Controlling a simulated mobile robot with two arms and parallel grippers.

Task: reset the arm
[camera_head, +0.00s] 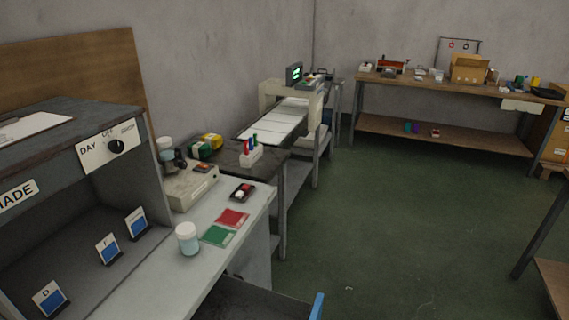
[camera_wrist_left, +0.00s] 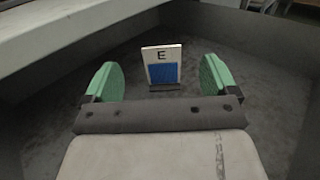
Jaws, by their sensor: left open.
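My left gripper (camera_wrist_left: 160,82) shows in the left wrist view with its two green-padded fingers wide apart and nothing between them. A white card marked E with a blue swatch (camera_wrist_left: 162,66) stands upright on a small dark base beyond the fingers, apart from them. Neither gripper shows in the head view, and my right gripper is in no view.
Dark grey walls and floor (camera_wrist_left: 130,55) surround the E card. In the head view, a grey booth (camera_head: 90,215) holds similar blue-swatch cards. The counter carries a white-lidded jar (camera_head: 187,238), a green packet (camera_head: 218,236) and a red packet (camera_head: 233,218). Green floor (camera_head: 400,240) is open at right.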

